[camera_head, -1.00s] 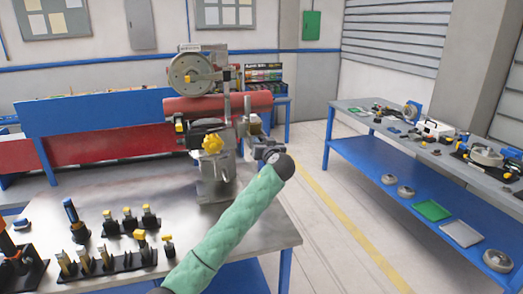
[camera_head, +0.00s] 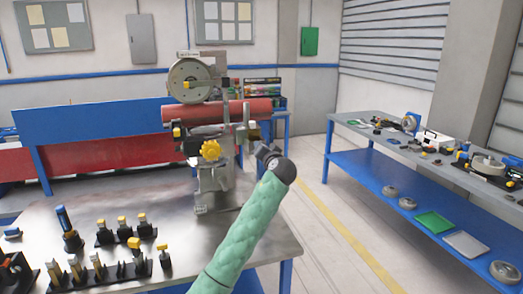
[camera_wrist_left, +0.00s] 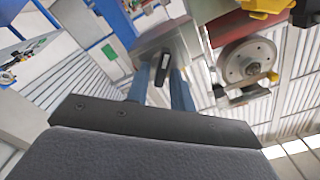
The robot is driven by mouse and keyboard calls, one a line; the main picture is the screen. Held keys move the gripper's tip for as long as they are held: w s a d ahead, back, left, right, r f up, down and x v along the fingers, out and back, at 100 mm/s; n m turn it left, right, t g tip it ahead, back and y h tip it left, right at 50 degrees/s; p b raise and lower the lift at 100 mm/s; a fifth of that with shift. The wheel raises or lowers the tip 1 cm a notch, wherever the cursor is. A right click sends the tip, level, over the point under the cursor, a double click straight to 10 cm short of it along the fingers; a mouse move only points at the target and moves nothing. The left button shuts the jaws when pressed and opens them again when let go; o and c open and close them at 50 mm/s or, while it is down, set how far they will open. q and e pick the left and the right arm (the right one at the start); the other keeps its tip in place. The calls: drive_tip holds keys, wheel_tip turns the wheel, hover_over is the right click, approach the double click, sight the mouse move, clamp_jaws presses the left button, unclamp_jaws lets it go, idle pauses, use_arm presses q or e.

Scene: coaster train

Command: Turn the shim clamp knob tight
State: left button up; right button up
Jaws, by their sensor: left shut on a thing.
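The machine (camera_head: 215,185) stands on the steel table, with a red roller and a yellow lobed knob (camera_head: 210,150) facing me. My left gripper (camera_head: 264,154) is at the machine's right side in the head view, mostly hidden by its own dark wrist. In the left wrist view, its two blue fingers (camera_wrist_left: 162,84) are shut on a small black knob (camera_wrist_left: 163,68) on a grey metal block (camera_wrist_left: 168,42). I take this to be the shim clamp knob; the head view does not show it clearly. My right gripper is not in view.
Several yellow-topped tools in black holders (camera_head: 122,230) stand at the table's front left. A blue-framed bench (camera_head: 400,190) with parts and trays is at the right, across an open floor strip. A blue panel (camera_head: 90,110) stands behind the table.

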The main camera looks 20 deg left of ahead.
use_arm(q)
drive_tip(key=shift+w+d+f+m+p, duration=0.15)
drive_tip(key=shift+m+p, duration=0.5)
drive_tip(key=shift+m, duration=1.1)
drive_tip(key=shift+s+f+m+p, duration=0.15)
drive_tip(key=shift+m+p, duration=0.45)
drive_tip(key=shift+m, duration=1.1)
drive_tip(key=shift+w+d+f+m+p, duration=0.2)
drive_tip(key=shift+m+p, duration=0.45)
drive_tip(key=shift+m, duration=1.1)
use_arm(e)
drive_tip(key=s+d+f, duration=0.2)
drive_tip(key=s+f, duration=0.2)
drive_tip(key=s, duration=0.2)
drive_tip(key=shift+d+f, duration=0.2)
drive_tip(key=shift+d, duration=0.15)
use_arm(q)
drive_tip(key=shift+s+a, duration=0.1)
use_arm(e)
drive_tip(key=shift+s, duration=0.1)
use_arm(q)
drive_tip(key=o, duration=0.7)
